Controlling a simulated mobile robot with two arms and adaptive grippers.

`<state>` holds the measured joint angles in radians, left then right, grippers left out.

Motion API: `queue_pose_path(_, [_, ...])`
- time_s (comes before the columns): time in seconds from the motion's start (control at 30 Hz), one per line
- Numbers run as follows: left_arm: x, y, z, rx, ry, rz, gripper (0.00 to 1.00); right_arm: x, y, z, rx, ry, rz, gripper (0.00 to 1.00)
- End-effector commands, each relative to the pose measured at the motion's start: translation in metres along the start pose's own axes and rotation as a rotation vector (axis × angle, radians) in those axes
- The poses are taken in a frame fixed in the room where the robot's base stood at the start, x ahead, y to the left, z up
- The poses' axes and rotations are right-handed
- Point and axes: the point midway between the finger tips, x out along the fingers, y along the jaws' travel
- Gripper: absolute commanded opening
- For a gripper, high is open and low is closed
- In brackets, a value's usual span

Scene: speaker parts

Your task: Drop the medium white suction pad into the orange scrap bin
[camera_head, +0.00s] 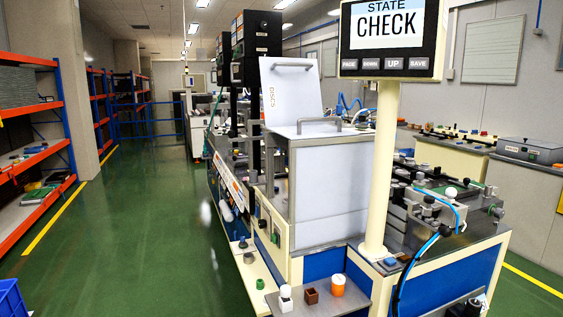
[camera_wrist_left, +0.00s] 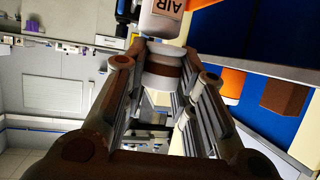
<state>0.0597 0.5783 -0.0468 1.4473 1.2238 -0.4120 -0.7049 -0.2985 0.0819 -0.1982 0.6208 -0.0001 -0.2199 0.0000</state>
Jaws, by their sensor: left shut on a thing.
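In the left wrist view, my left gripper (camera_wrist_left: 165,75) is shut on a round white part with a brown band, which looks like the medium white suction pad (camera_wrist_left: 165,67). Its size is hard to judge. My left gripper cannot be clearly made out in the head view. My right gripper is not in view.
A cream post (camera_head: 382,170) carries the display (camera_head: 391,38). A white part marked AIR (camera_wrist_left: 164,18) is just beyond the held part.

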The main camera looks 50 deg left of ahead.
Motion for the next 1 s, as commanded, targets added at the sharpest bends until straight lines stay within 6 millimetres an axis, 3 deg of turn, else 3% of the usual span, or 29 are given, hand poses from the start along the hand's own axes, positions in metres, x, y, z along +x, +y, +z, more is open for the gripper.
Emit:
queue_pose_path(0.2, [0.000, 0.000, 0.000, 0.000, 0.001, 0.000, 0.00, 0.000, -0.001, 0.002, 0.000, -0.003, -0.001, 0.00])
queue_pose_path(0.23, [0.000, 0.000, 0.000, 0.000, 0.001, 0.000, 0.27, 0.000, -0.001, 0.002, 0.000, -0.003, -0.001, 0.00])
queue_pose_path(0.43, [0.000, 0.000, 0.000, 0.000, 0.001, 0.000, 0.51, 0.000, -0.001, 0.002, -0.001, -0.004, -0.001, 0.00])
queue_pose_path(0.77, [-0.001, 0.000, 0.000, 0.000, 0.000, 0.000, 0.51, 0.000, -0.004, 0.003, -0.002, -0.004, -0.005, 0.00])
queue_pose_path(1.0, [-0.026, 0.000, 0.002, 0.002, -0.002, 0.000, 0.51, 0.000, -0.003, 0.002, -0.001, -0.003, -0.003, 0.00])
